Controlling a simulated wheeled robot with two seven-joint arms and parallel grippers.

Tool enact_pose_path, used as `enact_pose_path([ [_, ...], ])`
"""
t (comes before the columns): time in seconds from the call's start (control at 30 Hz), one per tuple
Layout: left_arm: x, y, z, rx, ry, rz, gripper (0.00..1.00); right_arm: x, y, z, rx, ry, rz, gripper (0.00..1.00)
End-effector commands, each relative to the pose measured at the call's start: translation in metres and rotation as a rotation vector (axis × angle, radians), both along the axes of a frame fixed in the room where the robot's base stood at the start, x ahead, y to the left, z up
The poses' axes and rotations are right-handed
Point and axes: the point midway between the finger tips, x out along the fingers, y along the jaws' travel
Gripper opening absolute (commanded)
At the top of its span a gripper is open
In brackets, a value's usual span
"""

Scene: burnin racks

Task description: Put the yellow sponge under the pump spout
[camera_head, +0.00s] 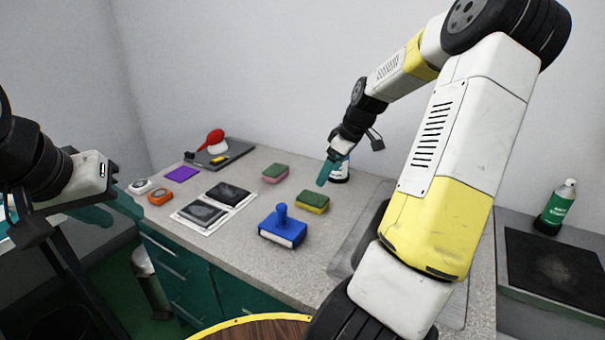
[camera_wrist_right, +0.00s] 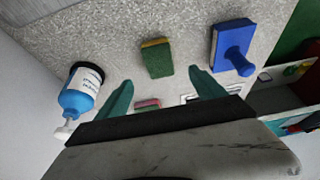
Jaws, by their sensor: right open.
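The yellow sponge (camera_head: 313,201), yellow below with a green top, lies on the counter right of centre; it also shows in the right wrist view (camera_wrist_right: 157,59). The blue pump bottle (camera_wrist_right: 78,97) with a white label stands at the left of that view, its white pump spout (camera_wrist_right: 63,131) towards the bottom. In the head view the bottle (camera_head: 341,172) is partly hidden behind my right gripper (camera_head: 327,172). My right gripper is open and empty above the counter, near the bottle and apart from the sponge. My left gripper (camera_head: 129,220) is open and empty beyond the counter's left edge.
A pink-and-green sponge (camera_head: 275,173) and a blue-handled block (camera_head: 283,228) lie near the yellow sponge. Dark pads (camera_head: 214,204), a purple pad (camera_head: 182,174) and a red-topped object (camera_head: 211,141) lie further left. A green bottle (camera_head: 557,205) stands far right.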

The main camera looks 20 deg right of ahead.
Motion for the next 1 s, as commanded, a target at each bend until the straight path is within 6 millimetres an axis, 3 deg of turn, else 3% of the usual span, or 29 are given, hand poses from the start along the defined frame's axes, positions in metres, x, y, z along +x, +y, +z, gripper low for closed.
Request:
enact_pose_path([
  [0.13,0.0,0.0,0.0,0.0,0.0,0.0,0.36,-0.013,0.029,0.019,-0.05,0.03,-0.023,0.79],
  [0.27,0.0,0.0,0.0,0.0,0.0,0.0,0.36,-0.04,0.065,0.046,-0.113,0.05,-0.097,0.79],
  [0.63,0.0,0.0,0.0,0.0,0.0,0.0,0.36,-0.144,0.139,0.122,-0.091,-0.044,-0.409,0.79],
  [0.8,0.0,0.0,0.0,0.0,0.0,0.0,0.36,-0.195,0.16,0.139,0.038,-0.092,-0.533,0.79],
  [1.0,0.0,0.0,0.0,0.0,0.0,0.0,0.36,-0.232,0.173,0.141,0.179,-0.1,-0.612,0.79],
])
